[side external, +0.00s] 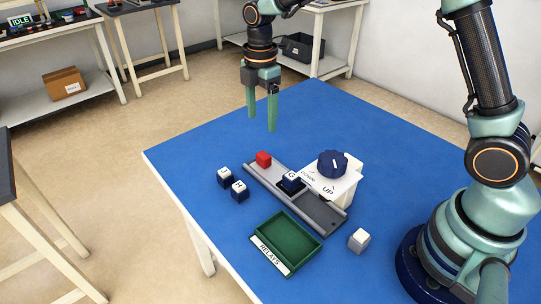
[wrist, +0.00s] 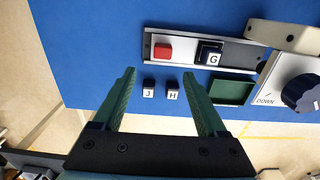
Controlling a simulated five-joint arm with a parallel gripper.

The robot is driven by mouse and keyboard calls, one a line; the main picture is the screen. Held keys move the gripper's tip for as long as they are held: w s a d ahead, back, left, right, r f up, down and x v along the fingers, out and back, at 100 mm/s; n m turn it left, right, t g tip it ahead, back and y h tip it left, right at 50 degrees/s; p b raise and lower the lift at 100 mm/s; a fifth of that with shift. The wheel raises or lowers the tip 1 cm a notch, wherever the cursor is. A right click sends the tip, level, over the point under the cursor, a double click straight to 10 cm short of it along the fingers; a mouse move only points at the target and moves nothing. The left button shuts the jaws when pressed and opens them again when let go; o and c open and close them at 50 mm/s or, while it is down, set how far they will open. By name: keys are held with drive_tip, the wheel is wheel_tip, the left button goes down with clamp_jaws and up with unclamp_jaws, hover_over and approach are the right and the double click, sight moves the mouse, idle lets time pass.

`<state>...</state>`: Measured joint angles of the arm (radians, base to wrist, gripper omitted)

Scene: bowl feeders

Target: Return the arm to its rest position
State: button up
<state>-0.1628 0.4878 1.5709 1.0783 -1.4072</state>
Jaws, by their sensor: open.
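My gripper (side external: 262,122) hangs above the far part of the blue table, fingers pointing down, open and empty. In the wrist view my gripper (wrist: 164,105) shows its two green fingers spread apart, with nothing between them but two dark cubes on the table beyond, marked J (wrist: 148,88) and H (wrist: 172,90). The gripper is well clear of the objects below it. My arm reaches up from its base at the right of the table.
A grey rail (side external: 265,183) holds a red block (side external: 263,159) and a dark cube marked G (side external: 291,181). A dark blue knob (side external: 332,164) with UP and DOWN labels stands beside it. A green RELAYS tray (side external: 286,242) and a light grey cube (side external: 359,240) lie nearer. The table's far end is clear.

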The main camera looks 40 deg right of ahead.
drive_tip(key=s+d+r+m+t, duration=0.2)
drive_tip(key=s+r+m, duration=0.3)
drive_tip(key=s+m, duration=0.3)
drive_tip(key=s+d+r+m+t, duration=0.3)
drive_tip(key=s+d+r+m, duration=0.2)
drive_tip(key=s+m, duration=0.4)
drive_tip(key=shift+d+r+m+t, duration=0.15)
drive_tip(key=shift+d+m+t, duration=0.15)
drive_tip(key=shift+m, duration=0.2)
